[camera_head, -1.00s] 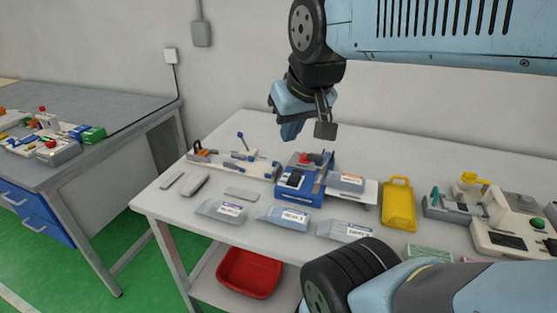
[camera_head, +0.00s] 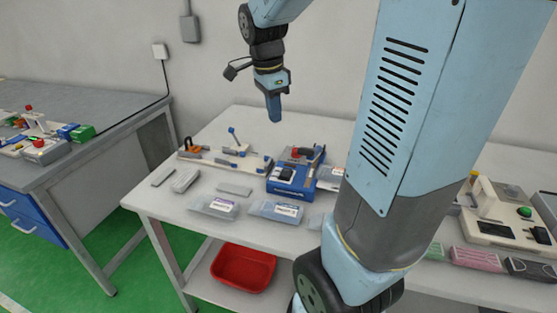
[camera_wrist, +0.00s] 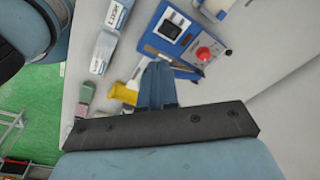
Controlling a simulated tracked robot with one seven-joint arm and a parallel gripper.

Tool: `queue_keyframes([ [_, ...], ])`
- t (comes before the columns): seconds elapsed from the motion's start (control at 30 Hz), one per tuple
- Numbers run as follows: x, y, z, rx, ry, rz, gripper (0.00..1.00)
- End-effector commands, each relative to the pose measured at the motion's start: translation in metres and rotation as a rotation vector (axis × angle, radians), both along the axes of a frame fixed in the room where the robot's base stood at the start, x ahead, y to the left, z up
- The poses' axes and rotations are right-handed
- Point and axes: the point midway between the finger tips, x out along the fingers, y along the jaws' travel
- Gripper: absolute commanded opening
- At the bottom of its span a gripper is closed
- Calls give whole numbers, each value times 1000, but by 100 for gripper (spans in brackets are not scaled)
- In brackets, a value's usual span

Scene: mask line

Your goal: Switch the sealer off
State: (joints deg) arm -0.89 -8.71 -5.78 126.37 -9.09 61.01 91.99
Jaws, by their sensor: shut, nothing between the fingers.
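The sealer, a blue machine (camera_head: 292,172), stands on the white table. It has a dark switch or display on its front left and a red knob on top. In the wrist view the sealer (camera_wrist: 172,32) shows at the top, with the dark square unit (camera_wrist: 171,29) and the red knob (camera_wrist: 203,53). My gripper (camera_head: 274,118) is shut and empty, pointing down above the back of the table, behind and a little left of the sealer and apart from it. In the wrist view my gripper (camera_wrist: 158,82) shows below the sealer.
Labelled pouches (camera_head: 214,206) lie along the front of the table. A fixture with a blue-tipped lever (camera_head: 233,140) stands left of the sealer. A cream machine (camera_head: 500,215) is at the right. A red bin (camera_head: 243,269) sits below. My arm hides the middle right.

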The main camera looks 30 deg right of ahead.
Motion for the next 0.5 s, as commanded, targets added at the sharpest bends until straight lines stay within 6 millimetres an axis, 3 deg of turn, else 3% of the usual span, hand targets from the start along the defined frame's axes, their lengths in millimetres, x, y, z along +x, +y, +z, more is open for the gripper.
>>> queue_keyframes([
  [0.1,23,-10,-18,-28,44,-233,0],
  [0.3,50,-23,-43,-94,79,-561,0],
  [0.5,62,-30,-56,-138,87,-724,0],
])
